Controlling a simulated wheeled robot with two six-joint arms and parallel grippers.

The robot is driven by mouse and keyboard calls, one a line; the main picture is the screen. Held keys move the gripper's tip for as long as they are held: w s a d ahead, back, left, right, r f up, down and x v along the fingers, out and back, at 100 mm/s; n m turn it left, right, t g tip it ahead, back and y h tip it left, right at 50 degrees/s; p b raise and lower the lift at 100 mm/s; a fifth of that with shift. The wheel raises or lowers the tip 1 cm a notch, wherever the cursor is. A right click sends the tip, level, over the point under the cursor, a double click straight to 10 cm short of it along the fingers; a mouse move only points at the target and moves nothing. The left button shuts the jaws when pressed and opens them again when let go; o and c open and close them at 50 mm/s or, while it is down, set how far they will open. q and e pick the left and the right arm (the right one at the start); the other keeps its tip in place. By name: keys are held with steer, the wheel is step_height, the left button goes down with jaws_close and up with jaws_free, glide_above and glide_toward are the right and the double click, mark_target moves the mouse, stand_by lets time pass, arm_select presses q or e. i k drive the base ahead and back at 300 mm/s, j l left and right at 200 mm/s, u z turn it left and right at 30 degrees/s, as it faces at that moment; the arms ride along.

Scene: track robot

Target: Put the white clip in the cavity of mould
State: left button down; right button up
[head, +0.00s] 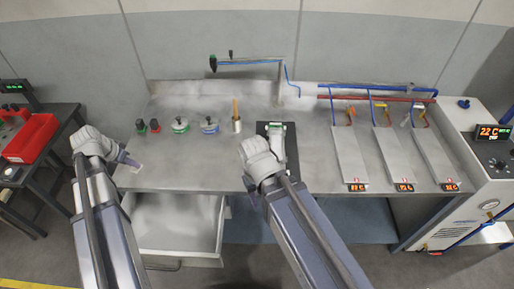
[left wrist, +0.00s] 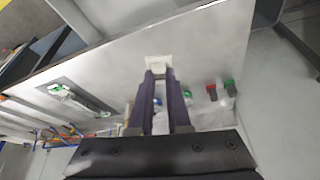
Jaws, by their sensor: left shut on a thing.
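My left gripper (head: 132,163) is over the left front part of the grey worktop. In the left wrist view its dark fingers are shut on the small white clip (left wrist: 158,63), which sticks out past the fingertips. The mould (head: 291,150) stands on a dark plate at the middle of the worktop, partly hidden by my right arm. In the left wrist view the mould (left wrist: 72,95) shows green ends; its cavity is too small to make out. My right gripper (head: 240,197) is in front of the worktop's edge, with its fingers apart and nothing seen between them.
Sloped panels (head: 350,155) fill the right side. An open drawer (head: 175,225) juts out below.

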mark_target(277, 148)
steer(key=k+j+z, duration=0.15)
steer(key=z, duration=0.25)
steer(key=k+j+z, duration=0.1)
steer(key=z, duration=0.35)
steer(key=k+z, duration=0.4)
steer(key=i, duration=0.1)
